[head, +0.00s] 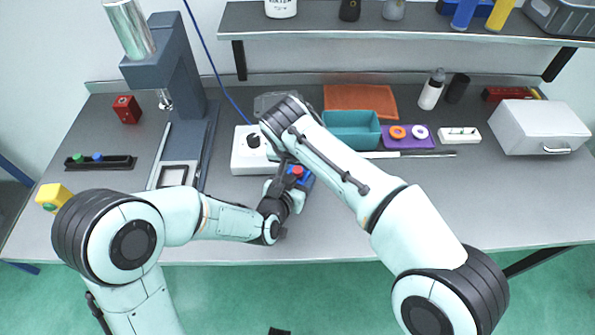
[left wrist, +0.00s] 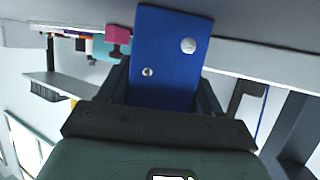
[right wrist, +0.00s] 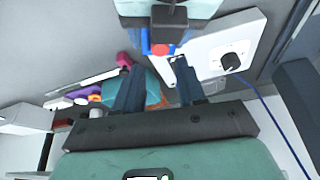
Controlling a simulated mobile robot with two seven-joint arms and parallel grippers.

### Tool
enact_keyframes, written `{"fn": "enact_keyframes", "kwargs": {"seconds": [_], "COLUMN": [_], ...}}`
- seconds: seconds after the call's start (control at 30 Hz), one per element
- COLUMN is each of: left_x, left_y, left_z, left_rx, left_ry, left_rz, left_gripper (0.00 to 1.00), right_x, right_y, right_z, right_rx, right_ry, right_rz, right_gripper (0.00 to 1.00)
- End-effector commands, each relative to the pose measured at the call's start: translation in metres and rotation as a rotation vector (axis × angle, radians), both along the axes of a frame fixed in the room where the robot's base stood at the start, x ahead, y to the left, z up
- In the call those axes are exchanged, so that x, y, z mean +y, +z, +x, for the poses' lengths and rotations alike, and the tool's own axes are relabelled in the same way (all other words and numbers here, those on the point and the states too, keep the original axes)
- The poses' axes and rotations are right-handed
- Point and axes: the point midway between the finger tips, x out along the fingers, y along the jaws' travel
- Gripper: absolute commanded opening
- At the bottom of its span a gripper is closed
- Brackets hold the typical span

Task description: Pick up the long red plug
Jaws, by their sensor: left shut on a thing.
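My left gripper (head: 285,196) is shut on a blue block (head: 307,181), which fills the gap between its fingers in the left wrist view (left wrist: 175,60). A red part (head: 297,171), seemingly the red plug, shows at the top of the block; its length is hidden. The right wrist view shows this red part (right wrist: 160,48) just beyond my right fingertips. My right gripper (right wrist: 155,68) is open and empty, its fingers apart on either side of the red part and not visibly touching it. In the head view my right arm partly covers the right gripper.
A pink knob (left wrist: 118,36) stands beyond the block, hidden in the head view. A white box with a black knob (head: 248,155) stands behind the block. A teal bin (head: 352,128) and purple tray (head: 408,143) lie further right. The front right of the bench is clear.

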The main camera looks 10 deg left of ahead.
Motion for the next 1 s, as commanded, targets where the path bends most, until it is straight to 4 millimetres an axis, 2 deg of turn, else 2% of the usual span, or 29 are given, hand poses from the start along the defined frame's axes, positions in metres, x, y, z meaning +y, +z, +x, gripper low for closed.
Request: {"fn": "enact_keyframes", "kwargs": {"seconds": [0.17,0.4,0.5,0.77,0.8,0.87,0.9,1.0], "left_x": [0.000,0.000,0.000,0.000,0.000,0.000,0.000,-0.001], "left_y": [0.000,0.001,0.001,0.001,0.001,0.001,0.001,0.001], "left_z": [0.000,0.000,0.000,0.000,0.000,0.000,0.000,0.000], "left_rx": [-0.001,-0.001,-0.001,-0.002,-0.002,-0.002,-0.002,-0.002], "left_ry": [0.000,0.000,0.000,0.000,0.000,-0.001,-0.001,-0.001], "left_rz": [0.000,0.000,0.000,0.000,0.000,-0.001,-0.001,-0.001], "left_gripper": [0.33,0.33,0.33,0.33,0.33,0.33,0.32,0.33], "right_x": [0.000,0.002,0.002,0.002,0.002,0.002,0.002,0.002], "right_y": [-0.012,-0.045,-0.054,-0.058,-0.059,-0.059,-0.059,-0.060], "right_z": [0.005,0.015,0.019,0.021,0.021,0.021,0.021,0.021], "right_rx": [0.000,0.001,-0.001,-0.001,0.000,0.000,0.001,0.002], "right_ry": [-0.001,-0.001,-0.002,-0.002,-0.002,-0.003,-0.003,-0.002], "right_rz": [-0.001,-0.001,0.001,0.000,0.000,-0.001,-0.001,-0.003], "right_gripper": [0.40,0.40,0.40,0.40,0.33,0.14,0.01,0.00]}}
